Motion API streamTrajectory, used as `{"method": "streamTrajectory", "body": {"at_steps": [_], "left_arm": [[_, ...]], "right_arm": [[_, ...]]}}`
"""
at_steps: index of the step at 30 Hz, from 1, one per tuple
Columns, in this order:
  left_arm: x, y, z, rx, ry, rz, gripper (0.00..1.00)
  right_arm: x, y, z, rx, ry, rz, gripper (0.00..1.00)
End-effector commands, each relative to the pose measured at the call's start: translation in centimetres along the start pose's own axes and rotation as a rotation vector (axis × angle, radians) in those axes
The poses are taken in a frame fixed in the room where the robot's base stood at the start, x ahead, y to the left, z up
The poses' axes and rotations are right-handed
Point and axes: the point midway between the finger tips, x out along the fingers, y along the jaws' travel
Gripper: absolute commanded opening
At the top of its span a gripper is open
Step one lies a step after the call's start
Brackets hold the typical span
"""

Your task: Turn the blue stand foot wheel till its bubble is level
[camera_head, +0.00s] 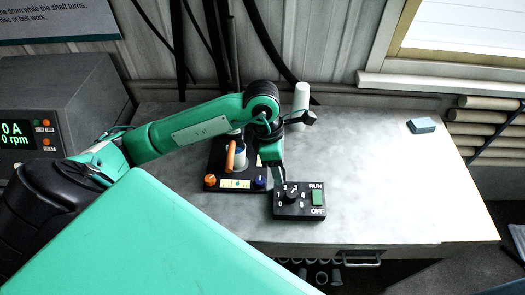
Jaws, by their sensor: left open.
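The dark stand base (218,160) sits on the bench with an orange foot wheel (210,181) at its front left. The blue stand foot wheel (261,181) is at its front right. A pale bubble strip (236,184) lies between the two wheels; the bubble is too small to read. My left gripper (279,180) is open and points down just right of the blue wheel, close to the control box. I cannot tell whether it touches either. My right gripper is not in view.
A black control box (287,211) with a numbered dial and a green RUN/OFF switch stands right of the base. A white cylinder (301,98) stands behind my left arm. The bench (390,190) is clear on the right.

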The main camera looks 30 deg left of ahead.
Motion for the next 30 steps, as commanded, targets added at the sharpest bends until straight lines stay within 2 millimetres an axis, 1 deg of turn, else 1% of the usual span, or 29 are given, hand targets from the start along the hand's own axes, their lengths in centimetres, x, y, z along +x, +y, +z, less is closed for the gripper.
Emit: {"method": "streamTrajectory", "body": {"at_steps": [1,4,6,8,11,14,17,24,30], "left_arm": [[-0.6,1.1,-1.2,-0.005,0.065,0.045,0.51],[-1.6,2.7,-3.1,-0.019,0.164,0.108,0.51],[-2.0,3.2,-3.8,-0.027,0.204,0.132,0.51],[-2.1,3.5,-4.2,-0.031,0.221,0.142,0.51],[-1.6,3.6,-4.4,-0.033,0.230,0.144,0.51],[-0.5,3.7,-4.7,-0.033,0.230,0.140,0.51],[1.1,3.8,-5.1,-0.034,0.229,0.138,0.51],[6.0,4.4,-6.2,-0.033,0.229,0.138,0.51],[9.3,5.0,-6.9,-0.033,0.226,0.139,0.51]], "right_arm": [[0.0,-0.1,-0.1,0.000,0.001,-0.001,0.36],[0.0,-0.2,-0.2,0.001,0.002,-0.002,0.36],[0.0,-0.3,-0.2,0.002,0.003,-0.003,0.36],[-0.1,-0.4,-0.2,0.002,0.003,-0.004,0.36],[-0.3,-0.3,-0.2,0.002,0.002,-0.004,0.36],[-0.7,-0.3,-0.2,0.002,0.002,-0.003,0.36],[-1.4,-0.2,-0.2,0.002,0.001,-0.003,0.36],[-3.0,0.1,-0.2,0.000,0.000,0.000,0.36],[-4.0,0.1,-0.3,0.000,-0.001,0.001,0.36]]}}
